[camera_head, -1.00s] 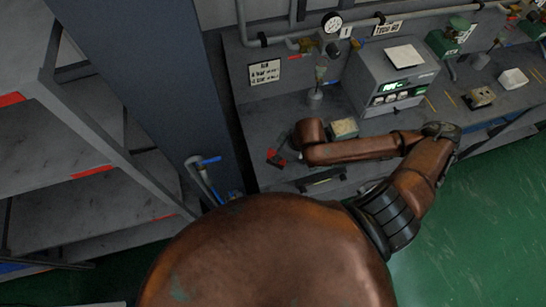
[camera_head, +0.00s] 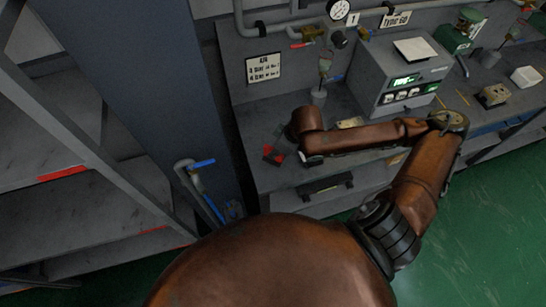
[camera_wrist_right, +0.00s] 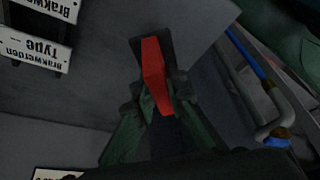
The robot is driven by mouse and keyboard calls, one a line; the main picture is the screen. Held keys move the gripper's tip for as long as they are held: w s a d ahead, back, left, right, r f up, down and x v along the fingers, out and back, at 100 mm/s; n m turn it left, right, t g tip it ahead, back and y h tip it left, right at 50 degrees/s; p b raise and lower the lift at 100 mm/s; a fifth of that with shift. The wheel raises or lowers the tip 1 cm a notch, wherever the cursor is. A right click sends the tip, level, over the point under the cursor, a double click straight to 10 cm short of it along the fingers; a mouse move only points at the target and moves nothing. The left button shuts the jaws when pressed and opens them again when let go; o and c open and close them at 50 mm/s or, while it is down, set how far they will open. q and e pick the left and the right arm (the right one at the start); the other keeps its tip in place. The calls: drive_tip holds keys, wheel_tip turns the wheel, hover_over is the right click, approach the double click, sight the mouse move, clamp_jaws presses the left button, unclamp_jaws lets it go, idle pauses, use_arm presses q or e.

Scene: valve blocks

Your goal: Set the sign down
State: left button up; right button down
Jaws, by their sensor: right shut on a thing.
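The sign seems to be the small red and dark piece (camera_wrist_right: 156,76) between my right fingers in the right wrist view. It shows a narrow red face against a dark plate. My right gripper (camera_wrist_right: 160,98), with green fingers, is shut on it. In the head view the red and dark piece (camera_head: 274,155) shows just left of my right wrist, over the front left part of the grey bench (camera_head: 262,108). I cannot tell whether it touches the bench. My left gripper is not in view.
A white label plate (camera_head: 263,68) is on the back panel. A blue-handled pipe (camera_head: 202,164) rises left of the bench, beside a dark column (camera_head: 150,90). A small block (camera_head: 350,122) is partly hidden by my forearm.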

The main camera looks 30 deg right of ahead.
drive_tip(key=shift+w+d+f+b, duration=0.1)
drive_tip(key=shift+w+f+b, duration=0.15)
drive_tip(key=shift+f+b, duration=0.15)
wheel_tip(320, 180, down, 2)
drive_tip(key=shift+f, duration=0.5)
drive_tip(key=shift+f, duration=0.1)
drive_tip(key=c, duration=1.9)
unclamp_jaws()
drive_tip(key=shift+c, duration=0.2)
drive_tip(key=shift+w, duration=0.1)
